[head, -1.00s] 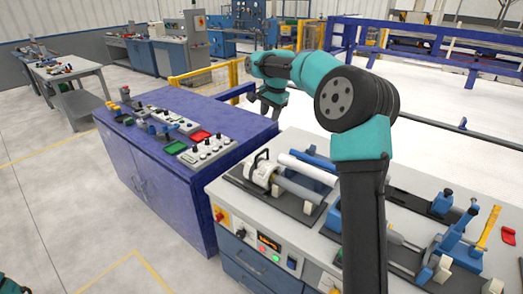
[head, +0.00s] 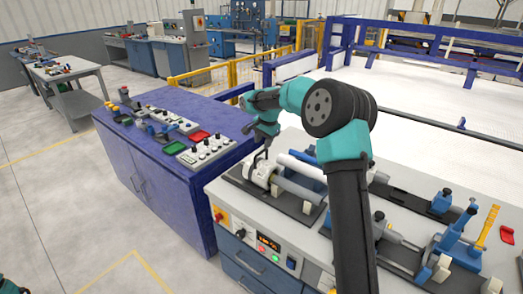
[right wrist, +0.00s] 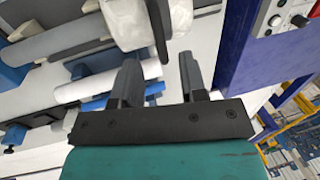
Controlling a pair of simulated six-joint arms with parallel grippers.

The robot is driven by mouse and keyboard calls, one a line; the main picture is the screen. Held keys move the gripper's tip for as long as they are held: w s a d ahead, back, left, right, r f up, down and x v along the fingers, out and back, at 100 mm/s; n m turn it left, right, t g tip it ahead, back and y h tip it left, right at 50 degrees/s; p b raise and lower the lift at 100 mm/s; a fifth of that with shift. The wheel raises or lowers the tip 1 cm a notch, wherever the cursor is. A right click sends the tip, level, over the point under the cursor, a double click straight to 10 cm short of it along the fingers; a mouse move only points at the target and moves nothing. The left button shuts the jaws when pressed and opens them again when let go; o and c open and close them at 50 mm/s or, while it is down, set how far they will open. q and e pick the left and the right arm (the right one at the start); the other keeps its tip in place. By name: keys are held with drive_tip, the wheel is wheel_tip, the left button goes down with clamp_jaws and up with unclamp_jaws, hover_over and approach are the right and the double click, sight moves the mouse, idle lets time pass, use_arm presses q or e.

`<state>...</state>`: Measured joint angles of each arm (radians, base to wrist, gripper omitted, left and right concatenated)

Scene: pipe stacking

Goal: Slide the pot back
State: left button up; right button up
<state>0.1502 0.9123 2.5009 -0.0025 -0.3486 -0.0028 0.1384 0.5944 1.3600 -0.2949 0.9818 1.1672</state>
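The pot, a short white cylinder (head: 262,172) with a dark upright handle, sits at the left end of a dark fixture on the grey-white bench. A grey pipe (head: 299,187) runs right from it. My right gripper (head: 266,140) is just above and behind the pot. In the right wrist view my right gripper (right wrist: 160,62) has its fingers apart, with the pot's black handle (right wrist: 161,30) reaching between the fingertips. The white pot (right wrist: 132,22) shows at the top there. I cannot tell whether a finger touches the handle. My left gripper is out of view.
A white pipe (head: 303,167) lies behind the grey pipe. Clamps and blue stops (head: 460,222) stand on the bench at right. A purple cabinet (head: 165,170) with button panels adjoins at left. The bench front carries buttons and a display (head: 268,243).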

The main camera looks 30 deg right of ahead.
sight(261, 152)
drive_tip(key=shift+w+a+f, duration=0.1)
drive_tip(key=shift+w+f, duration=0.1)
drive_tip(key=shift+f, duration=0.95)
drive_tip(key=shift+w+a+f, duration=0.1)
drive_tip(key=shift+w+f, duration=0.1)
drive_tip(key=shift+f, duration=0.95)
clamp_jaws()
